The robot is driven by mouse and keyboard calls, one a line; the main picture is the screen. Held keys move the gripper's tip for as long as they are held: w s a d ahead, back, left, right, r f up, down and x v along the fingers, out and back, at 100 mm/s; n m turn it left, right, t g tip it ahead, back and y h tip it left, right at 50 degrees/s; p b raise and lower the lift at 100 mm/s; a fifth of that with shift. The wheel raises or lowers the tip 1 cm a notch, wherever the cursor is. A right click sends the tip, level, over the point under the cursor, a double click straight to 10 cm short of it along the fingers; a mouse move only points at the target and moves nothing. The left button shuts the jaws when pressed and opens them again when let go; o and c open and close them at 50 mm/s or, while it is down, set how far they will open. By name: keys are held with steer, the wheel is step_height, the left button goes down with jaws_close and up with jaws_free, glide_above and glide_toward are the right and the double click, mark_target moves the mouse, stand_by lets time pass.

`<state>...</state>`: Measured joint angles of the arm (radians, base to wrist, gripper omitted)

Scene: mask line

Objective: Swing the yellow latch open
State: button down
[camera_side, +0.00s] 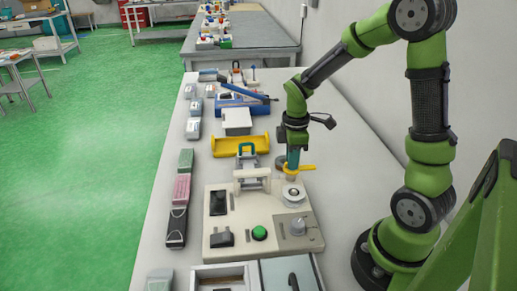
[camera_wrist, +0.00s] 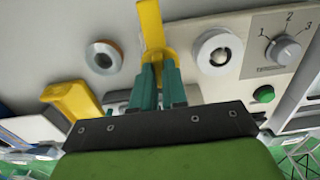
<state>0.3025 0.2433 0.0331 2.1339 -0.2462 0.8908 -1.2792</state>
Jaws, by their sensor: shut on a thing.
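The yellow latch (camera_side: 300,168) is a short bar at the back edge of the beige control panel (camera_side: 220,192). It also shows in the wrist view (camera_wrist: 151,25), pointing up in the picture from between my fingertips. My gripper (camera_side: 292,160) has teal fingers and points down at the latch. In the wrist view my gripper (camera_wrist: 158,70) is shut on the latch's lower part. The fingertips cover part of the latch, and its pivot is hidden.
The panel carries a white ring (camera_wrist: 217,52), a numbered dial (camera_wrist: 287,49) and a green button (camera_wrist: 263,94). A metallic ring (camera_wrist: 103,57) lies on the other side of the latch. A yellow tray (camera_side: 239,146) and a blue machine (camera_side: 243,104) stand behind the panel.

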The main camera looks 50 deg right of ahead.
stand_by(0.5)
steer(key=c, duration=1.2)
jaws_free()
steer(key=shift+o, duration=0.2)
steer(key=shift+r, duration=0.1)
step_height(320, 180, up, 17)
